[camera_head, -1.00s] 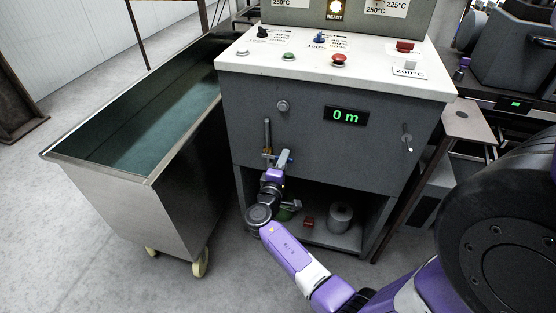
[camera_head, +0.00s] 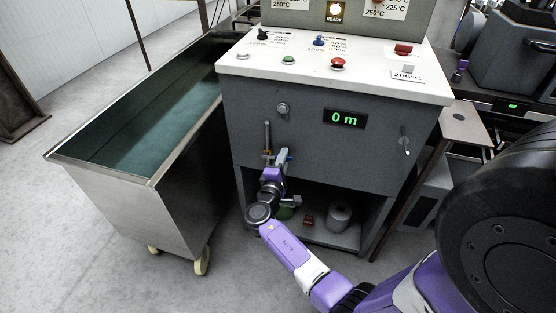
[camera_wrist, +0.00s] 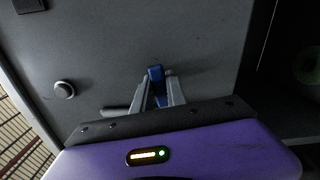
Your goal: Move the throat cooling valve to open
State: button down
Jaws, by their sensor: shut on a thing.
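The throat cooling valve has a blue lever handle (camera_wrist: 156,73), which stands between my two grey fingers in the wrist view. My gripper (camera_wrist: 161,90) is shut on this handle. In the head view my gripper (camera_head: 281,158) is at the lower left of the grey machine's front, just above the open bay. A thin upright pipe (camera_head: 267,134) rises beside it to the left. The valve body is mostly hidden by my fingers and wrist, so its exact angle is hard to tell.
A steel tub on wheels (camera_head: 122,203) stands close to the left. The machine's front has a round knob (camera_head: 283,108), a display reading 0 m (camera_head: 343,118) and a lever at right (camera_head: 405,140). The open bay below holds a grey cylinder (camera_head: 339,217) and a small red item (camera_head: 308,221).

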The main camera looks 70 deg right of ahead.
jog(key=shift+w+r+n+p, duration=0.2)
jog(key=shift+r+n+p, duration=0.4)
jog(key=shift+n+p, duration=0.45)
jog(key=shift+w+r+n+p, duration=0.15)
jog(key=shift+r+n+p, duration=0.2)
jog(key=shift+p, duration=0.25)
jog(key=shift+w+r+n+p, duration=0.1)
jog(key=shift+r+n+p, duration=0.05)
jog(key=shift+n+p, duration=0.3)
